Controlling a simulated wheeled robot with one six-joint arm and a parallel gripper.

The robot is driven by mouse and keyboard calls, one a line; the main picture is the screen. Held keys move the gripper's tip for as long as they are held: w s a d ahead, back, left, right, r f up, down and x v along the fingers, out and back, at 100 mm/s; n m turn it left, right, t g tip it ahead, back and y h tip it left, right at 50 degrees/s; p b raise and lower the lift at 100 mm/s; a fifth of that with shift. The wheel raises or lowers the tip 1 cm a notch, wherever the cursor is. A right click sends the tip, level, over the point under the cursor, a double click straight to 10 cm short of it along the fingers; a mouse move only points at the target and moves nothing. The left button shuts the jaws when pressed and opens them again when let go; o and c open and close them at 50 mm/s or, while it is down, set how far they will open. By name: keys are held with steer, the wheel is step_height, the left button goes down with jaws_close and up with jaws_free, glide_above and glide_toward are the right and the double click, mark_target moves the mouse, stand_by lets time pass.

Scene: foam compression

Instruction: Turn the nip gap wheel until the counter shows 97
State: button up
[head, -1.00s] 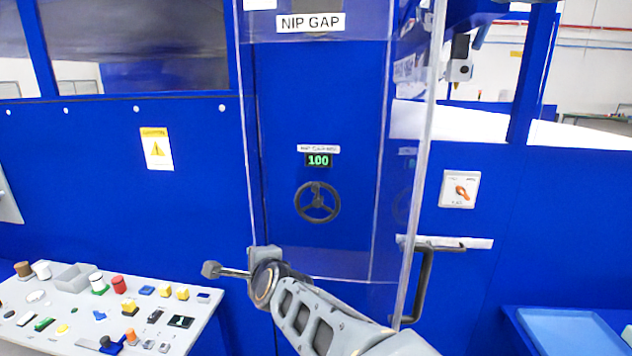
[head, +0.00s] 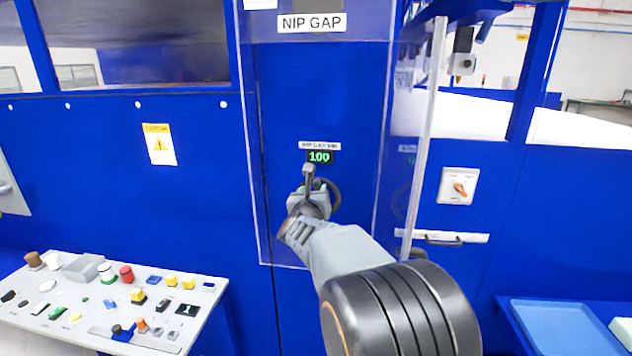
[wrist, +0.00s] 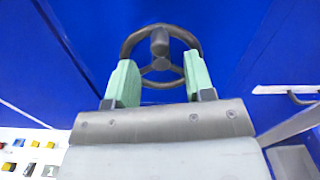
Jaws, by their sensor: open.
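The nip gap wheel is a dark three-spoke handwheel on the blue panel. In the head view its right rim (head: 335,196) shows and my gripper (head: 312,186) hides most of the rest. In the wrist view the wheel (wrist: 160,66) is ahead, with a knob near its top. My gripper (wrist: 155,85) has two green finger pads spread apart, one on each side of the lower wheel. I cannot tell whether the pads touch the rim. The counter (head: 319,157) above the wheel shows 100 in green digits.
A clear guard panel (head: 432,120) stands right of the wheel. A rotary switch (head: 459,187) and a handle bar (head: 450,238) are further right. A control desk (head: 75,300) with several buttons is at lower left. A blue tray (head: 555,335) is at lower right.

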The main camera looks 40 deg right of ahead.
mark_target(316, 186)
steer(key=shift+p+x, duration=0.8)
steer(key=shift+x, duration=2)
jaws_close()
